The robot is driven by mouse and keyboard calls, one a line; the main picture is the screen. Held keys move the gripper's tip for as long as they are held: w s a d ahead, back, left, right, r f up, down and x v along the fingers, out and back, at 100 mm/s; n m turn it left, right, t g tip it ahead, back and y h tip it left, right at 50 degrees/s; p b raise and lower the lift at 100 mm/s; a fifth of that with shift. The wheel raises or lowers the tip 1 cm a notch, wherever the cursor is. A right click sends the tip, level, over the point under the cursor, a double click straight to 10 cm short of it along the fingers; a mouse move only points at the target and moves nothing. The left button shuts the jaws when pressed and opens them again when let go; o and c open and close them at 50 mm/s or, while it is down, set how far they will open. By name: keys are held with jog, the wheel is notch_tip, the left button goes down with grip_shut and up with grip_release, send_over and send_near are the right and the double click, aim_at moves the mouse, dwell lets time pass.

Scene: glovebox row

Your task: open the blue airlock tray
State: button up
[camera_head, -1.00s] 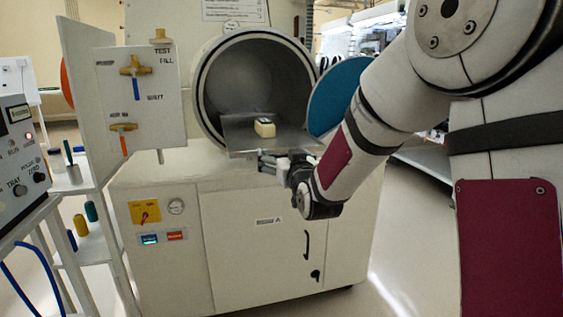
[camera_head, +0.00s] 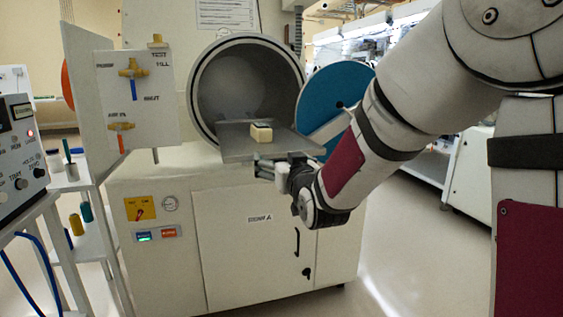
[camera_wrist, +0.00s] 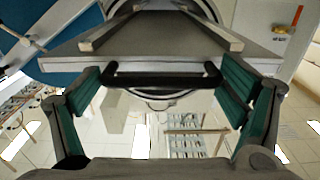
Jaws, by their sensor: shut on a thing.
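The airlock is a round grey chamber (camera_head: 247,90) with its blue round door (camera_head: 345,92) swung open to the right. Its flat grey metal tray (camera_head: 235,146) sticks out of the opening toward me. My gripper (camera_head: 282,170) is at the tray's front edge. In the wrist view, the green pads of my gripper (camera_wrist: 165,95) are on either side of the tray's black bar handle (camera_wrist: 163,78), shut on it. The tray's underside and front edge (camera_wrist: 165,50) show just above. The block is hidden there.
A white cabinet (camera_head: 230,245) stands below the chamber. A valve panel (camera_head: 150,100) and a shelf with bottles (camera_head: 85,215) are at left, beside a control box (camera_head: 18,150). The floor at right (camera_head: 420,260) is clear.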

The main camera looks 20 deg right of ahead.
jog(key=shift+s+d+f, duration=0.1)
jog(key=shift+d+f, duration=0.1)
jog(key=shift+d, duration=0.05)
jog(key=o, duration=1.4)
jog(key=shift+o, duration=0.2)
jog(key=s, duration=0.7)
jog(key=shift+s+a+r, duration=0.2)
jog(key=shift+s, duration=0.15)
jog(key=shift+f, duration=0.1)
